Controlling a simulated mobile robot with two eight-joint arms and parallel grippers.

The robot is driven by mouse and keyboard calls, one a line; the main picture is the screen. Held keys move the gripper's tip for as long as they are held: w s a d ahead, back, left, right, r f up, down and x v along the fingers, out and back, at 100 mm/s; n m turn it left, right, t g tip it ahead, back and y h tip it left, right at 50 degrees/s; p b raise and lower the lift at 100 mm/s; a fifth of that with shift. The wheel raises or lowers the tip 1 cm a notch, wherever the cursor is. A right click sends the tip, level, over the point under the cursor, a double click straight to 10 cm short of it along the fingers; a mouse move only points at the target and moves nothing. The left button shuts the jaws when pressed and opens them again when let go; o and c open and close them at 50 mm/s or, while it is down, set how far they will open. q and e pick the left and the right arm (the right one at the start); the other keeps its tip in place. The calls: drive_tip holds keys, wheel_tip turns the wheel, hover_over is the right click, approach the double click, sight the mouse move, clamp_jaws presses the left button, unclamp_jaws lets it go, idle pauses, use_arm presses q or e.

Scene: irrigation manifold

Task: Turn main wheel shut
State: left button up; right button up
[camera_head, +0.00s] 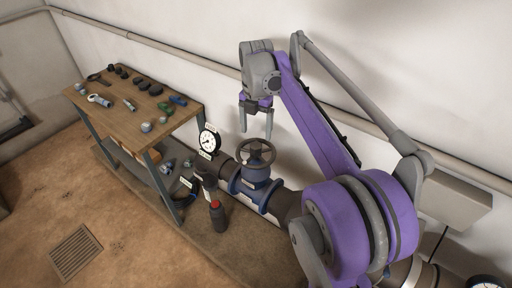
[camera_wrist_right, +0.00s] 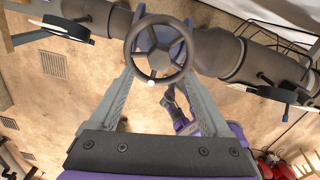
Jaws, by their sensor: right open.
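The main wheel (camera_head: 256,153) is a dark spoked handwheel on top of a blue valve body (camera_head: 250,184) in the pipe line. In the right wrist view the wheel (camera_wrist_right: 158,48) faces the camera, with a small pale knob on its near rim. My right gripper (camera_head: 256,132) is open and empty, pointing down above the wheel. In the wrist view its two fingers (camera_wrist_right: 158,72) reach up to either side of the wheel's lower rim. I cannot tell whether they touch it. My left gripper is not recognisable in either view.
A round gauge (camera_head: 208,141) stands left of the wheel. A wooden workbench (camera_head: 125,108) with tools is at left. The wall with a long pipe lies behind. Floor at front left is clear.

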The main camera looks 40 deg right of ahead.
sight(256, 145)
wheel_tip(256, 145, down, 8)
drive_tip(key=shift+f, duration=0.1)
idle(0.4)
clamp_jaws()
